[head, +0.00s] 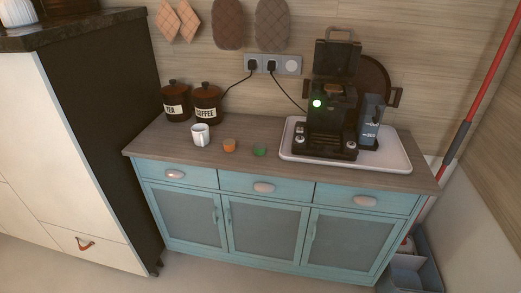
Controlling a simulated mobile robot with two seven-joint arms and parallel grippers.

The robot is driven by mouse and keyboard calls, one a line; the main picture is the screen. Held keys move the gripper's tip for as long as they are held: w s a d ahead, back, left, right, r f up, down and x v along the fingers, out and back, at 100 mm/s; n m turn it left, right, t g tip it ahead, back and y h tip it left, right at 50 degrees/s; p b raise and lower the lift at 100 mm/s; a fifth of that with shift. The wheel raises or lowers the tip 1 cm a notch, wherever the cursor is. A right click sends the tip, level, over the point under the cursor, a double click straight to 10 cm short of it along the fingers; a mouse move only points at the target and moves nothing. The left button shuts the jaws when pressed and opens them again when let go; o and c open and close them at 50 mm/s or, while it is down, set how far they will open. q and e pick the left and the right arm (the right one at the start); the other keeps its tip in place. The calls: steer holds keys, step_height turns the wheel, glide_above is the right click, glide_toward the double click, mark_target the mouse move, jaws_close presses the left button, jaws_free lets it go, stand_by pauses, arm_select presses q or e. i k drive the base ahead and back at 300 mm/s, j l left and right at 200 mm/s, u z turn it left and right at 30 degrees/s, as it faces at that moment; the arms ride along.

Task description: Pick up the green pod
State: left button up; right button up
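The green pod (260,151) is small and lies on the wooden top (273,172) of the blue cabinet, near the middle. It sits between an orange pod (229,146) on its left and a white tray (399,163) on its right, apart from both. Neither of my grippers shows in the head view, and nothing touches the green pod.
A black coffee machine (325,129) with a raised lid stands on the tray. A white mug (200,135) stands left of the orange pod, with tea (175,101) and coffee (206,103) jars behind. A tall cupboard (105,120) borders the left. The counter front is clear.

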mark_target(259, 148)
steer(key=z, duration=0.55)
steer(key=j+z, duration=0.2)
steer(key=z, duration=0.15)
steer(key=i+j+z, duration=0.1)
steer(key=j+z, duration=0.4)
steer(key=z, duration=0.2)
steer(key=k+j+z, duration=0.1)
steer(key=j+z, duration=0.3)
steer(key=j, duration=0.95)
steer(key=k+j+z, duration=0.1)
steer(key=j, duration=0.35)
